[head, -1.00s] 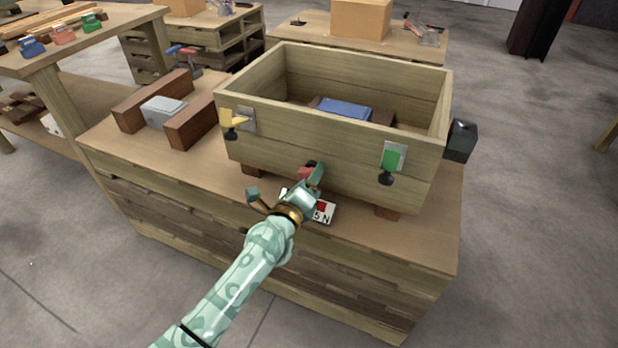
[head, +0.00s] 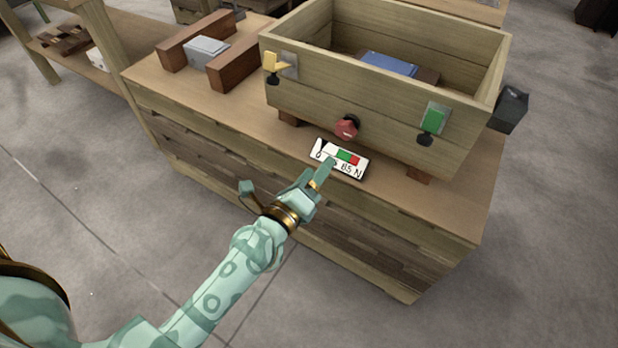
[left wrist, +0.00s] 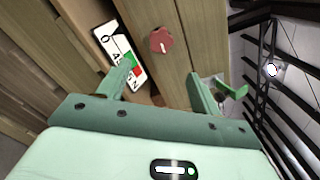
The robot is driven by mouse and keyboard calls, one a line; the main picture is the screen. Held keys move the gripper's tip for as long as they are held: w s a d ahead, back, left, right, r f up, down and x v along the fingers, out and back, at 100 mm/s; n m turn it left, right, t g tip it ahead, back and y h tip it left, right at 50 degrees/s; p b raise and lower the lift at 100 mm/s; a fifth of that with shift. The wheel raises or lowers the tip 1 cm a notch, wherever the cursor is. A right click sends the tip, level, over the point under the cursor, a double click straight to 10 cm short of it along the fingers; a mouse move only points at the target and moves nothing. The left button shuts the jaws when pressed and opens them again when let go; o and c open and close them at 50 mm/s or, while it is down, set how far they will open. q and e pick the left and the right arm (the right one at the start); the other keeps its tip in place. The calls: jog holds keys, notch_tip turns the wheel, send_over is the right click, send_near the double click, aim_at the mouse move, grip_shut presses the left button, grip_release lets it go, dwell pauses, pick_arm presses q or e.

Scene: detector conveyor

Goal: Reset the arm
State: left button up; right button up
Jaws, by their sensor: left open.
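My left gripper (head: 287,188) is open and empty, in front of the workbench's near edge. Its fingers also show spread apart in the left wrist view (left wrist: 158,88). A red knob (head: 346,127) sits on the front wall of a wooden box (head: 375,110). The knob also shows beyond the fingers in the left wrist view (left wrist: 161,40). A white gauge plate (head: 340,160) with green and red marks lies below the knob, and a finger covers part of it in the head view. My right gripper is not in view.
The box stands on wooden feet on the workbench (head: 245,128). A yellow lever (head: 273,63) and a green lever (head: 434,119) are on its front, and a blue block (head: 388,65) is inside. A grey block (head: 206,50) lies between brown rails at left. The floor in front is clear.

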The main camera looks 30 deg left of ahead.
pick_arm(q)
jog(key=shift+s+a, duration=0.1)
jog(key=shift+s, duration=0.95)
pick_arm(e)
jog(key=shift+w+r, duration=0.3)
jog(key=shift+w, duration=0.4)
